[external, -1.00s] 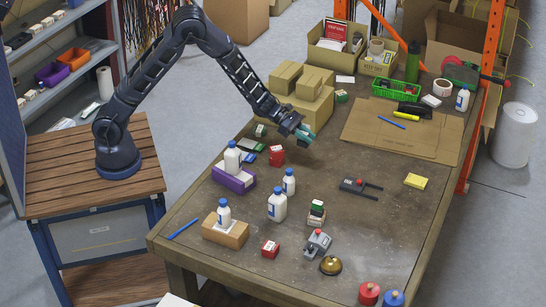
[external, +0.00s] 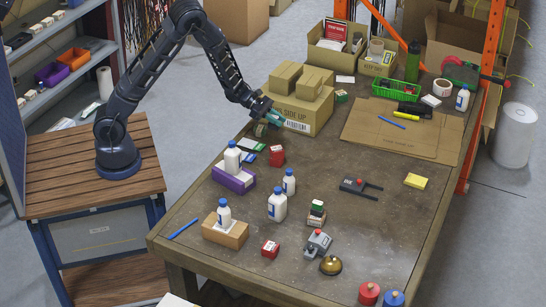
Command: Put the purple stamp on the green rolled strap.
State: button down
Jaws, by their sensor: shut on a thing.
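My gripper (external: 272,119) is at the far left part of the table, in front of the stacked cardboard boxes. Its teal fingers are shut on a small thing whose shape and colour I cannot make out. A small roundish green-and-pale thing (external: 260,130), which may be the green rolled strap, sits on the table just below and left of the fingers. It is partly covered by my gripper, and I cannot tell whether they touch. I cannot make out a purple stamp anywhere on the table.
Stacked cardboard boxes (external: 305,110) stand right behind my gripper. A red box (external: 277,155), a white bottle (external: 232,158) on a purple box (external: 234,180), and a flat green item (external: 252,145) are nearby in front. More bottles stand nearer the front.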

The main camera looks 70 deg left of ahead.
jog(key=s+d+f+m+g+h, duration=0.1)
jog(key=s+f+m+g, duration=0.1)
jog(key=s+m+g, duration=0.5)
jog(key=s+d+f+m+g+h, duration=0.1)
jog(key=s+f+m+g+h, duration=0.15)
jog(key=s+m+g, duration=0.45)
jog(key=s+a+m+g+y, duration=0.85)
jog(key=a+m+y, duration=0.35)
jog(key=m+y, duration=0.15)
jog(key=w+a+r+m+t+y, duration=0.7)
jog(key=a+m+t+y, duration=0.25)
jog(key=m+y, duration=0.3)
jog(key=w+d+r+m+t+h, duration=0.1)
jog(key=w+r+m+t+h, duration=0.1)
jog(key=w+r+m+t, duration=0.35)
jog(key=w+d+r+m+t+h, duration=0.1)
jog(key=w+r+m+t, duration=0.1)
jog(key=w+m+t, duration=0.65)
send_over(262, 127)
jog(key=shift+n+g, duration=0.3)
jog(key=shift+g, duration=0.1)
notch_tip(262, 127, down, 19)
jog(key=shift+a+f, duration=0.15)
